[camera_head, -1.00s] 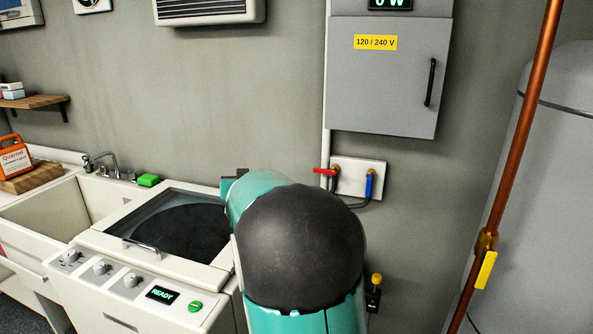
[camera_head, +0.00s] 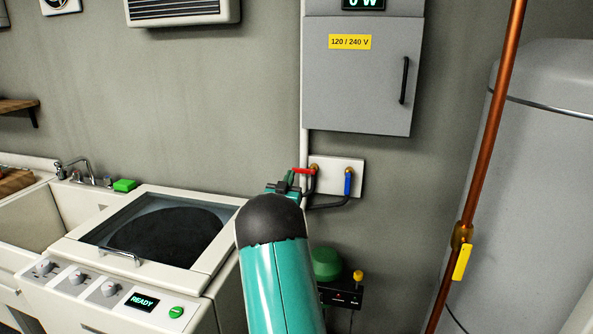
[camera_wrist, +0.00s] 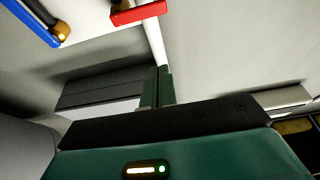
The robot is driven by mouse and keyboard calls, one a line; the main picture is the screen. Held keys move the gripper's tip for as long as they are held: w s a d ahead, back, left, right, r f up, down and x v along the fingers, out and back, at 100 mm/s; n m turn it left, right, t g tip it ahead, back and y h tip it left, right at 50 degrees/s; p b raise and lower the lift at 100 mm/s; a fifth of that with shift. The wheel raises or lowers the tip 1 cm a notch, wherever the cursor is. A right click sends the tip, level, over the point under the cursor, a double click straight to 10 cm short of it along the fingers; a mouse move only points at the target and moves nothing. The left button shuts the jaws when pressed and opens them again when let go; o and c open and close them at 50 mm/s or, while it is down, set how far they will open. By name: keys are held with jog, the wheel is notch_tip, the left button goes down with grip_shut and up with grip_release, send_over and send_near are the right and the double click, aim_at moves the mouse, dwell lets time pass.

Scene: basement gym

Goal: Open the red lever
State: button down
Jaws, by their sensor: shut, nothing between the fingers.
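The red lever (camera_head: 303,171) sits on a white wall plate (camera_head: 330,165) and points left from its brass valve. The blue lever (camera_head: 348,183) beside it hangs down. My gripper (camera_head: 290,178) is at the left end of the red lever, close to it; contact cannot be told. In the wrist view the red lever (camera_wrist: 140,14) shows at the top, beyond and a little left of my gripper (camera_wrist: 159,72), with a visible gap in the picture. The blue lever (camera_wrist: 33,22) is at the upper left. My fingers are together and empty.
A grey electrical box (camera_head: 360,75) hangs above the levers. A white washer (camera_head: 165,240) stands lower left and a copper pipe (camera_head: 487,150) with a yellow handle (camera_head: 462,262) at right, before a grey tank (camera_head: 545,180). A small black device (camera_head: 342,295) is below the plate.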

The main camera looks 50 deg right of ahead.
notch_tip(320, 180, up, 3)
send_over(296, 169)
jog(key=s+a, duration=0.2)
jog(key=shift+w+d+f, duration=0.1)
jog(key=shift+w+f, duration=0.05)
jog(key=shift+f, duration=0.85)
jog(key=shift+w+d+f, duration=0.1)
jog(key=shift+f, duration=0.85)
jog(key=shift+w+a+f+n+t+y, duration=0.15)
jog(key=shift+f+n+t, duration=0.15)
jog(key=shift+n, duration=0.35)
jog(key=shift+s+f+n+t+y, duration=0.15)
jog(key=shift+n+t, duration=0.15)
jog(key=shift+n, duration=0.35)
jog(key=shift+w+f+n+t+y, duration=0.15)
jog(key=shift+f+n+t+y, duration=0.2)
jog(key=shift+n, duration=0.85)
jog(key=s+f+n+y, duration=0.1)
jog(key=n, duration=0.4)
jog(key=f+n+t+y, duration=0.1)
jog(key=f+n+y, duration=0.1)
jog(key=n, duration=0.2)
jog(key=s+d+f+n+t+y, duration=0.1)
jog(key=n, duration=0.4)
jog(key=shift+s+d+f+n+y, duration=0.1)
jog(key=shift+s+f+n+y, duration=0.2)
jog(key=shift+f+y, duration=0.05)
jog(key=shift+w, duration=0.15)
